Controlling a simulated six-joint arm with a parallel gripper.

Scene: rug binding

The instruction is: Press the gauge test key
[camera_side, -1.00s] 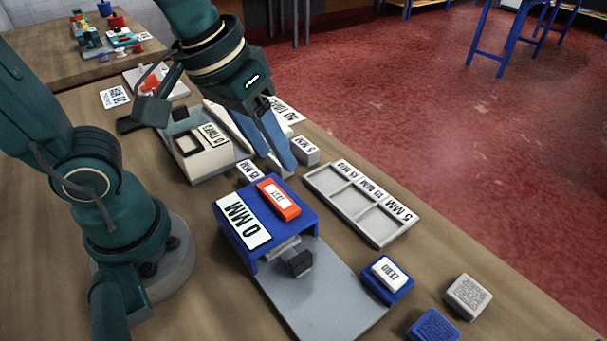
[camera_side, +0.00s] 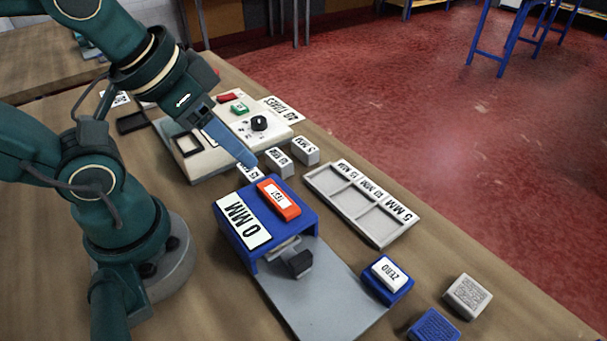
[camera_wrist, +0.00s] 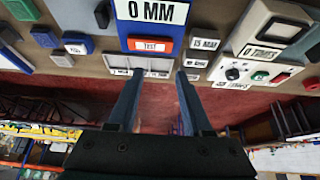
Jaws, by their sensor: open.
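The gauge (camera_side: 233,237) is a blue housing with a white panel reading "0 MM" and a grey plate in front. Its red-orange test key (camera_side: 278,198) has a white label and sits on top, beside the panel. In the wrist view the test key (camera_wrist: 150,45) reads "TEST" and lies just beyond the fingertips. My gripper (camera_side: 251,163) is in the air behind the gauge in the side view, apart from the key. In the wrist view my gripper (camera_wrist: 157,74) is open, with nothing between its fingers.
A blue-based ZERO key (camera_side: 387,277) stands right of the plate. A sectioned tray (camera_side: 375,238) lies right of the gauge. Small labelled blocks (camera_side: 306,150) stand behind it. A control box (camera_side: 258,124) with a black knob is farther back. Grey (camera_side: 468,296) and blue (camera_side: 434,326) blocks are front right.

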